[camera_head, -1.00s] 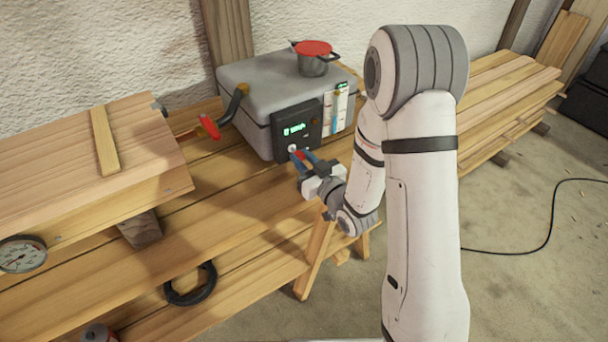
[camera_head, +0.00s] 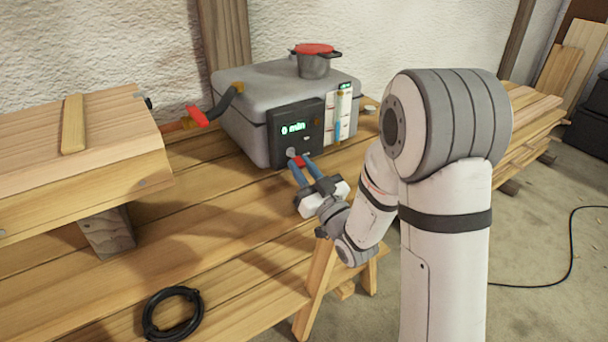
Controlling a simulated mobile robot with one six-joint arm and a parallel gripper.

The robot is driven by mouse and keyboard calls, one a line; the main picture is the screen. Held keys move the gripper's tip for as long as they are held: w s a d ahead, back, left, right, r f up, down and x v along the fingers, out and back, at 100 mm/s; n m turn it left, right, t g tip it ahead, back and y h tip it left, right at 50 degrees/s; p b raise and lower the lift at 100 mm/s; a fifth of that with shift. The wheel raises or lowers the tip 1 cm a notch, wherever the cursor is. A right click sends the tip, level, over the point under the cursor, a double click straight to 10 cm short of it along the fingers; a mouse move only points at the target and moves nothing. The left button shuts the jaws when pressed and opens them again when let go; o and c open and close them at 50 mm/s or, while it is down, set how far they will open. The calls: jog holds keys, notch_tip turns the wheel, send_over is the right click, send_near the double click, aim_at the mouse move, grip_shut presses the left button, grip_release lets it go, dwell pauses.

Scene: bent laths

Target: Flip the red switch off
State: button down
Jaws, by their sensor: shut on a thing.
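The red switch (camera_head: 298,162) is a small red piece low on the dark control panel (camera_head: 284,137) of the grey box. A round light knob (camera_head: 291,152) sits just above it. The panel's green display (camera_head: 293,129) is lit and reads "0 min". My gripper (camera_head: 300,164) reaches up to the panel from below right, with its blue fingers on either side of the red switch and shut on it. The fingers partly hide the switch, so I cannot tell which way it is set.
The grey box (camera_head: 240,88) stands on a wooden plank bench with a red-lidded pot (camera_head: 313,62) on top. A red-handled hose (camera_head: 197,117) joins its left side.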

dwell(0.4)
jog(key=c, duration=1.2)
grip_release()
jog(key=shift+c, duration=0.2)
jog(key=b+v, duration=0.2)
jog(key=v, duration=0.1)
jog(key=b+v, duration=0.2)
jog(key=v, duration=0.1)
jog(key=shift+w+a+f+b, duration=0.1)
jog(key=shift+w+f+b, duration=0.1)
jog(key=shift+f+b, duration=0.15)
jog(key=b, duration=0.2)
jog(key=shift+w+b, duration=0.15)
jog(key=shift+b, duration=0.75)
jog(key=shift+f+b, duration=0.1)
jog(key=shift+b, duration=1.1)
jog(key=shift+s+d+b, duration=0.2)
jog(key=shift+s+b, duration=0.15)
jog(key=shift+b, duration=0.85)
